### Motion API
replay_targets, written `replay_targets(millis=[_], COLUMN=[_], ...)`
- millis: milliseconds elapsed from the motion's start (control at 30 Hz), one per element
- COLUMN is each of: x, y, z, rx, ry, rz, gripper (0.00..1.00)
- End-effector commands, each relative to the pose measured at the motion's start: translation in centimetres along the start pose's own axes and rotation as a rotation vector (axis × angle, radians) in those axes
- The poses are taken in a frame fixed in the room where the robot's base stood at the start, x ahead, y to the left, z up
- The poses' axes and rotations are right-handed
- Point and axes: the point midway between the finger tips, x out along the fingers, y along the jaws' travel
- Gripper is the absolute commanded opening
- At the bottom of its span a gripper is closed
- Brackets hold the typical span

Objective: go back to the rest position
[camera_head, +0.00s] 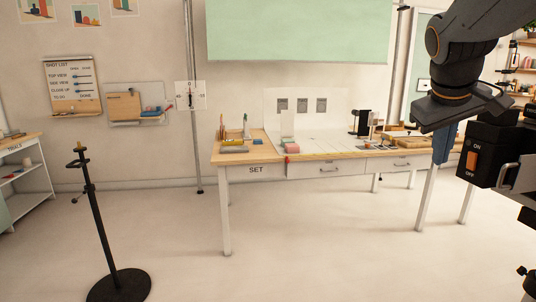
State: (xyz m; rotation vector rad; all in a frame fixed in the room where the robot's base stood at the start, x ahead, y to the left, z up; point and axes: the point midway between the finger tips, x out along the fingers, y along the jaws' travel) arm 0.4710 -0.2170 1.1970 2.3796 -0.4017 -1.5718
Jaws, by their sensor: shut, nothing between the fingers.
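My gripper (447,112) is at the upper right, at the end of my dark arm, which comes in from the top right corner. It is shut and holds nothing that I can see. It appears in front of the right end of the SET table (257,170), and I cannot judge the gap between them. The fingertips are hard to make out against the dark parts and a blue piece below.
A black box with an orange ON/OFF switch (486,153) is close at the right, below my arm. A dark stand (103,225) with a round base is at the left front. The middle floor is clear.

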Motion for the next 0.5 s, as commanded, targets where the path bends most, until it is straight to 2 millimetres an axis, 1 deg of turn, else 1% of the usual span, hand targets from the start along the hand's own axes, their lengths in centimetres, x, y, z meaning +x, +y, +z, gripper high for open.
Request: replay_targets(millis=[33, 67, 100, 167, 200, 267, 300, 367, 400, 500], x=[1.6, 2.5, 3.8, 5.7, 6.8, 8.3, 9.2, 10.3, 10.9, 11.9], y=[-2.3, -3.7, -5.9, -9.5, -11.8, -15.3, -17.5, -20.6, -22.4, -26.1], z=[0.5, 0.9, 1.5, 2.9, 3.9, 5.7, 7.0, 9.3, 10.8, 14.3], rx=[-0.01, -0.012, -0.016, -0.019, -0.021, -0.022, -0.023, -0.022, -0.021, -0.017], ry=[-0.019, -0.03, -0.046, -0.077, -0.099, -0.135, -0.162, -0.203, -0.229, -0.291], rz=[-0.036, -0.059, -0.093, -0.146, -0.179, -0.226, -0.254, -0.293, -0.314, -0.353], gripper=[0.0, 0.0, 0.0, 0.0, 0.0, 0.0, 0.0, 0.0, 0.0, 0.0])
